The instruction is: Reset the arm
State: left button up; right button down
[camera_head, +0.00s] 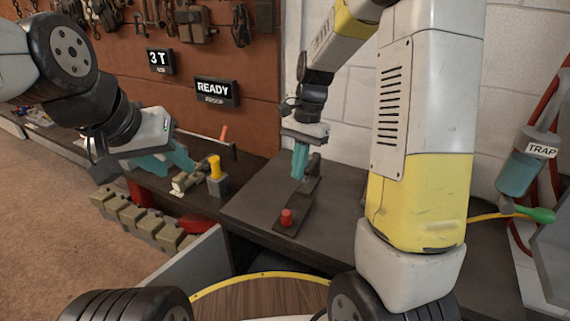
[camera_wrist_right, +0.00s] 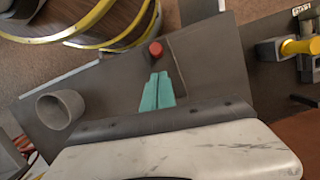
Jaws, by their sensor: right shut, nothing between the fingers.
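A red knob (camera_head: 287,217) stands on a dark flat bar on the raised dark plate (camera_head: 250,205) of the bench. The red knob (camera_wrist_right: 155,48) also shows in the right wrist view, just beyond my fingertips. My right gripper (camera_head: 299,165) points down above the plate, behind the knob in the head view. Its teal fingers (camera_wrist_right: 157,92) are together and hold nothing. They appear apart from the knob. My left gripper (camera_head: 166,161) is at the left over the bench, with its teal fingers spread apart. I cannot tell which part is the arm to reset.
A yellow handle (camera_head: 214,166) on a grey block stands left of the plate. A grey cup-like ring (camera_wrist_right: 60,108) shows in the right wrist view. Wall signs read "3 T" (camera_head: 160,62) and "READY" (camera_head: 216,92). A round wooden top (camera_head: 262,297) with yellow rim lies in front.

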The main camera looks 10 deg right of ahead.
jog(key=s+d+r+n+t, duration=0.3)
jog(key=s+r+n+t, duration=0.5)
jog(key=s+r, duration=0.6)
jog(key=shift+s+d+n, duration=0.2)
jog(key=shift+s+n, duration=0.3)
jog(key=shift+s, duration=0.2)
